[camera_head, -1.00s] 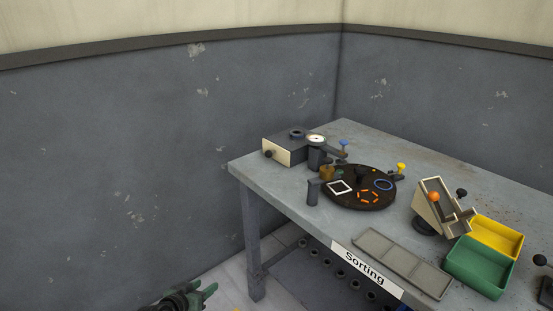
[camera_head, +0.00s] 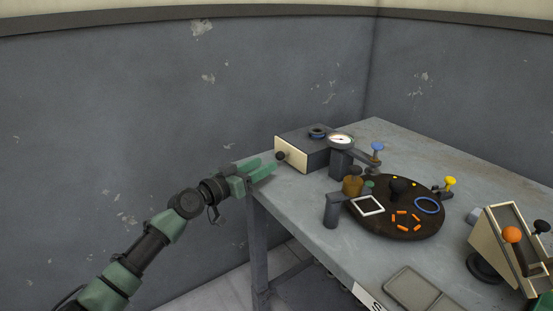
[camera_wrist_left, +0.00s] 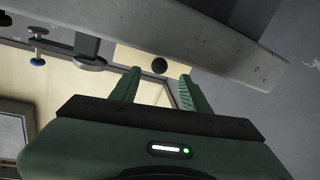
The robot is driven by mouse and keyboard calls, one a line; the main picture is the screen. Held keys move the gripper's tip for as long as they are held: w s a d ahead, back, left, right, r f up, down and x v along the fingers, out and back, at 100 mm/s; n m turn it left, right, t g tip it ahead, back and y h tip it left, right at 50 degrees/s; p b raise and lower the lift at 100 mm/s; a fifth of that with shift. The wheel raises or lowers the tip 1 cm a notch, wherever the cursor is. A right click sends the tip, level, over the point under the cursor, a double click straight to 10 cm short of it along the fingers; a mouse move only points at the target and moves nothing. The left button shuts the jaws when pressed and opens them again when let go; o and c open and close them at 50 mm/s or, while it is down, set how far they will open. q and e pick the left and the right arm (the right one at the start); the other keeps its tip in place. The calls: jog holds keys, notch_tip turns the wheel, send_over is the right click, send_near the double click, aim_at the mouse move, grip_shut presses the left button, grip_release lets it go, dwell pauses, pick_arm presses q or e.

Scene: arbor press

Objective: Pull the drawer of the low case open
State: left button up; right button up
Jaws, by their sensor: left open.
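The low case (camera_head: 318,148) is a dark grey box at the far left corner of the table. Its cream drawer front (camera_head: 293,158) is flush with the case and carries a dark round knob (camera_head: 281,155). My left gripper (camera_head: 268,167) is open and empty, just in front of the drawer front at the table's edge. In the left wrist view the knob (camera_wrist_left: 159,66) shows just beyond the gap between the open fingertips (camera_wrist_left: 160,80), apart from both. The cream front (camera_wrist_left: 128,57) is behind it. My right gripper is not in view.
On the table (camera_head: 290,200) a dial gauge (camera_head: 341,139) stands right beside the case. A dark round plate (camera_head: 405,225) with coloured shapes is nearer. A beige press-like holder (camera_head: 505,240) stands at the right.

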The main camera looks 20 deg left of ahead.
aim_at(277, 158)
pick_arm(q)
jog(key=x, duration=0.5)
jog(key=shift+w+d, duration=0.15)
jog(key=shift+w, duration=0.15)
grip_shut()
dwell(1.1)
